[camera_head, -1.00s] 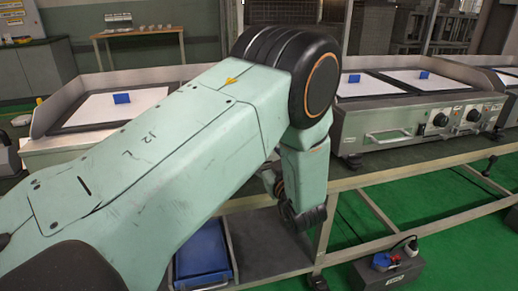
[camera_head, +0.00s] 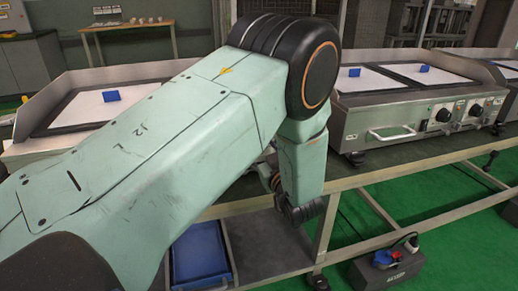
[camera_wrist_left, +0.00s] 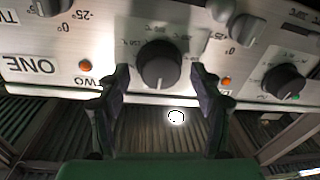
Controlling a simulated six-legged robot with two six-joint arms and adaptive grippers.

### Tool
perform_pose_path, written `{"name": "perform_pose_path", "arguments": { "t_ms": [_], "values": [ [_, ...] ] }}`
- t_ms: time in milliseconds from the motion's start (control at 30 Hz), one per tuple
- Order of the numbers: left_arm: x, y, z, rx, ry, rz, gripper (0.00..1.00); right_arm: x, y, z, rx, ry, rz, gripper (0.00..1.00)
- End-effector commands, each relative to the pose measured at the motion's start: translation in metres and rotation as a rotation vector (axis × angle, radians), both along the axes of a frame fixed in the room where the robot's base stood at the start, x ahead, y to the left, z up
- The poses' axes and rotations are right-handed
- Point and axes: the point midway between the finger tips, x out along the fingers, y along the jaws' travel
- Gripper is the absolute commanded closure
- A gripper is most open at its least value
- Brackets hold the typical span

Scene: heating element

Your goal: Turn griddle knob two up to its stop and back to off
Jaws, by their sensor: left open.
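My left gripper (camera_wrist_left: 160,78) is open, with one dark finger on each side of this knob. A gap shows between the knob and each finger; I cannot tell whether either touches. In the head view my left arm covers the middle, and its gripper is hidden. My right gripper is in neither view.
An orange lamp (camera_wrist_left: 225,81) and another black knob (camera_wrist_left: 284,82) are right of knob two. In the head view a griddle (camera_head: 385,118) with two knobs stands at right, another griddle (camera_head: 85,110) at left. A blue tray (camera_head: 200,255) is below.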

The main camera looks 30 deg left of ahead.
Motion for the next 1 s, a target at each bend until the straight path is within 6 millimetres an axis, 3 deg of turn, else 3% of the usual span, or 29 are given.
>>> {"name": "perform_pose_path", "arguments": {
  "t_ms": [167, 800, 1000],
  "values": [
    [-0.0005, -0.0008, 0.0002, 0.000, 0.000, 0.000, 0.36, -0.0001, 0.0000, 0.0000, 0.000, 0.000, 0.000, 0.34],
    [0.0008, 0.0013, 0.0003, 0.000, -0.001, 0.000, 0.90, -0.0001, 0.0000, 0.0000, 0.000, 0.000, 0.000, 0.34],
    [0.0010, 0.0013, 0.0008, 0.009, 0.009, 0.000, 0.90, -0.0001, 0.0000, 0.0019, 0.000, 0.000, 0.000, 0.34]
  ]
}}
